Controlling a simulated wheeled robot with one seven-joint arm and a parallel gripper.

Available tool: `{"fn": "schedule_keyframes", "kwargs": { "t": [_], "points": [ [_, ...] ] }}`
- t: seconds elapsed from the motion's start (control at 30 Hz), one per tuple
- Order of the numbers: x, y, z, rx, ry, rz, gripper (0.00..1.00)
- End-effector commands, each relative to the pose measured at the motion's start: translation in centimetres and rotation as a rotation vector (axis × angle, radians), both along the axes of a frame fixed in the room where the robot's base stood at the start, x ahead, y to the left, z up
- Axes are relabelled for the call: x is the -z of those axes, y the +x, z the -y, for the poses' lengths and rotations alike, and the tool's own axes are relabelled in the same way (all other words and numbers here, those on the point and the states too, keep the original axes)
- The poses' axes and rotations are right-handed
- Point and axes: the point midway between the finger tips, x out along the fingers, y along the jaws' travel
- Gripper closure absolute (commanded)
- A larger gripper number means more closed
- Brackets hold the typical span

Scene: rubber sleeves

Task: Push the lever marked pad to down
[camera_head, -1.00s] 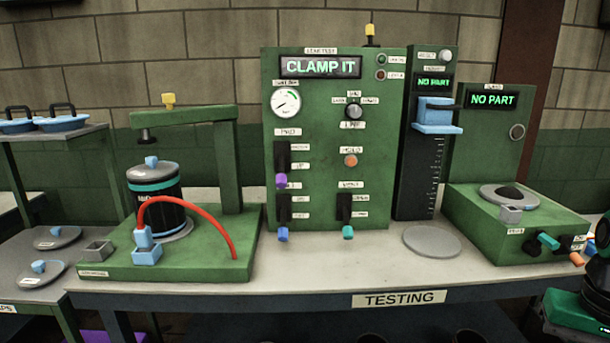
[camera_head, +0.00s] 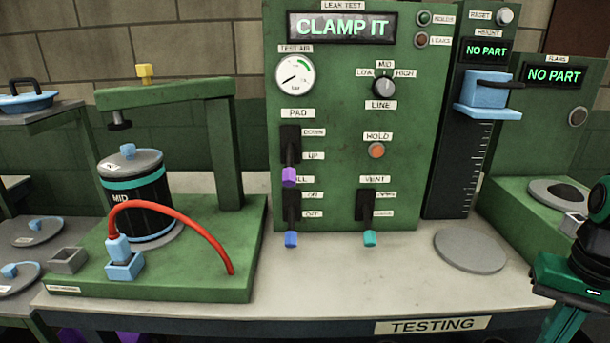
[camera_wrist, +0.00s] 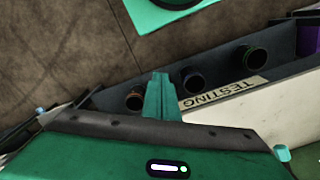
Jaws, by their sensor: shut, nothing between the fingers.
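The pad lever (camera_head: 289,175) has a purple tip and sits under the PAD label on the green leak test panel (camera_head: 335,190). Its tip hangs at the low end of a dark slot, beside the UP label (camera_head: 313,156). The DOWN label (camera_head: 313,132) is above it. My gripper (camera_wrist: 159,78) shows in the wrist view with its green fingers together and nothing between them. It points over the bench's front edge and floor, away from the lever. Part of my arm shows at the right edge of the head view, well right of the lever.
A blue-tipped fill lever (camera_head: 291,239) is just below the pad lever, and a teal-tipped vent lever (camera_head: 370,238) is to its right. A clamp stand with a black MID canister (camera_head: 133,200) and red hose (camera_head: 180,215) stands left. A grey disc (camera_head: 470,251) lies right on the bench.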

Motion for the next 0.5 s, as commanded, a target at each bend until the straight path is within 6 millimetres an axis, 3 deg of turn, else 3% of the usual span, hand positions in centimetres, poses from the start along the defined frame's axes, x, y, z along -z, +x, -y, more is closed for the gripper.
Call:
{"fn": "schedule_keyframes", "kwargs": {
  "t": [0.17,0.23,0.37,0.5],
  "points": [
    [-0.7,-0.7,-0.1,0.007,-0.002,0.020,1.00],
    [-1.1,0.2,-0.2,0.029,-0.006,0.037,1.00],
    [-2.7,4.5,-0.9,0.119,-0.009,0.097,1.00],
    [-5.4,11.0,-3.4,0.266,0.024,0.200,1.00]
  ]
}}
